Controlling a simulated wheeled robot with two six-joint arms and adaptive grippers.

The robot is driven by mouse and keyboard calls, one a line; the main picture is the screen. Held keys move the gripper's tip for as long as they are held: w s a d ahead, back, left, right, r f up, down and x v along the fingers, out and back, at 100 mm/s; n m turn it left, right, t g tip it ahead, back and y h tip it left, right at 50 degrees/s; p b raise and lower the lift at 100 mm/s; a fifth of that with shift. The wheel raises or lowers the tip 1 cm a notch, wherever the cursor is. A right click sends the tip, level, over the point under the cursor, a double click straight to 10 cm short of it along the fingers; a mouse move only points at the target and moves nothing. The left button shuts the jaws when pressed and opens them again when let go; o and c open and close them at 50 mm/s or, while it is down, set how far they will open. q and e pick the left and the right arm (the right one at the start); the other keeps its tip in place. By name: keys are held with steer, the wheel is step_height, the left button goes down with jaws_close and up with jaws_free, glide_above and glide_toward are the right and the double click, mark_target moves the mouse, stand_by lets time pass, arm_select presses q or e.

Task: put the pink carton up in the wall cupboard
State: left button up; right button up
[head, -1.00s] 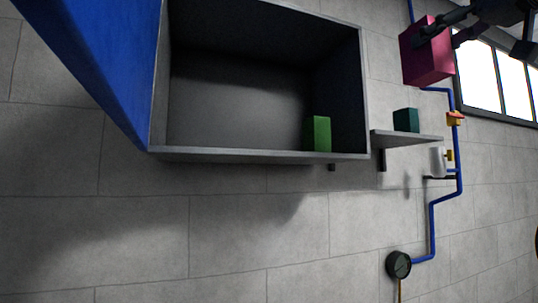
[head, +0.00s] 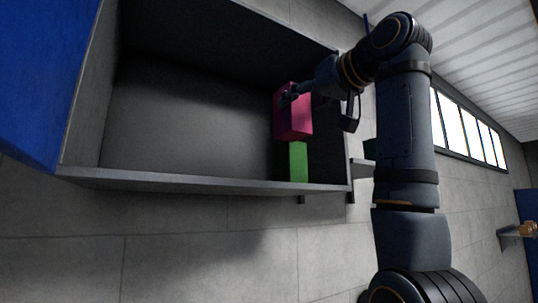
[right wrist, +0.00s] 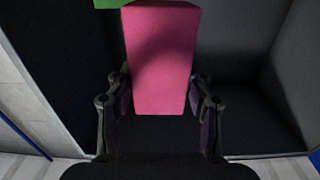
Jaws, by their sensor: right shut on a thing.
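The pink carton (head: 293,116) is in my right gripper (head: 290,97), at the right part of the wall cupboard's opening in the head view. The right wrist view shows the carton (right wrist: 162,58) between the two fingers (right wrist: 160,105), which are shut on it. The grey wall cupboard (head: 190,184) is open, with its blue door (head: 38,75) swung out at the left. A green box (head: 299,162) stands in the cupboard at the right. In the head view the carton overlaps its top; I cannot tell whether they touch. My left gripper is not in view.
The cupboard floor left of the green box is clear. A small wall shelf (head: 361,170) with a dark teal box (head: 369,148) is right of the cupboard, partly behind my right arm. Windows (head: 465,127) are farther right.

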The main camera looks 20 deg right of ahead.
mark_target(274, 137)
steer(key=w, duration=0.1)
steer(key=w+a+f, duration=0.1)
steer(key=w, duration=0.1)
steer(key=shift+a+f, duration=0.3)
steer(key=w+f, duration=0.1)
steer(key=w+a+f, duration=0.1)
steer(key=f, duration=0.1)
steer(key=shift+w+a+f, duration=0.1)
steer(key=shift+a+f, duration=0.1)
steer(key=shift+f, duration=0.3)
steer(key=shift+a+f, duration=0.2)
steer(key=shift+f, duration=0.05)
steer(key=shift+w+a+f, duration=0.15)
steer(key=shift+w, duration=0.15)
step_height(274, 137, down, 3)
steer(key=shift+w+a+f+p, duration=0.1)
steer(key=shift+w+p, duration=0.05)
steer(key=shift+p, duration=0.35)
steer(key=shift+f, duration=0.2)
steer(key=o, duration=1)
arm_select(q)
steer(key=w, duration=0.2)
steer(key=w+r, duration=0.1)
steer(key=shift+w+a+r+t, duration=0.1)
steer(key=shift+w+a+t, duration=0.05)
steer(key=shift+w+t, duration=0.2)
